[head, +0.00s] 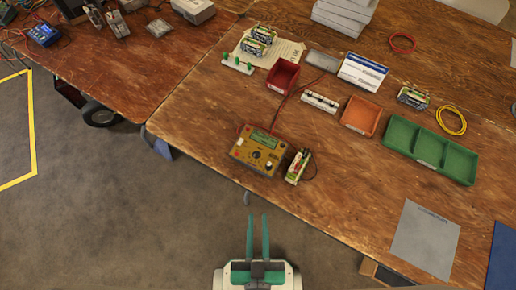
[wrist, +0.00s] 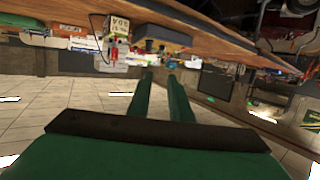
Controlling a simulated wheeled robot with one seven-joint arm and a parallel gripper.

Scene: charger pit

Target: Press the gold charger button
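The gold charger (head: 247,151) lies near the front edge of the wooden table in the head view. It has a greenish display, a dark knob and several small controls; its button is too small to single out. My gripper (head: 258,216) is in front of the table edge, below the charger in the picture, and apart from it. Its two green fingers are parallel with a gap between them, and nothing is held. The fingers also show in the wrist view (wrist: 160,76), below the table edge. A lettered yellowish box (wrist: 118,25) there may be the charger; I cannot tell surely.
A battery pack (head: 297,167) with wires stands right beside the charger. Red (head: 283,75), orange (head: 360,116) and green (head: 432,147) trays lie farther back. A grey sheet (head: 425,240) lies at the right. The table's front edge lies between my gripper and the charger.

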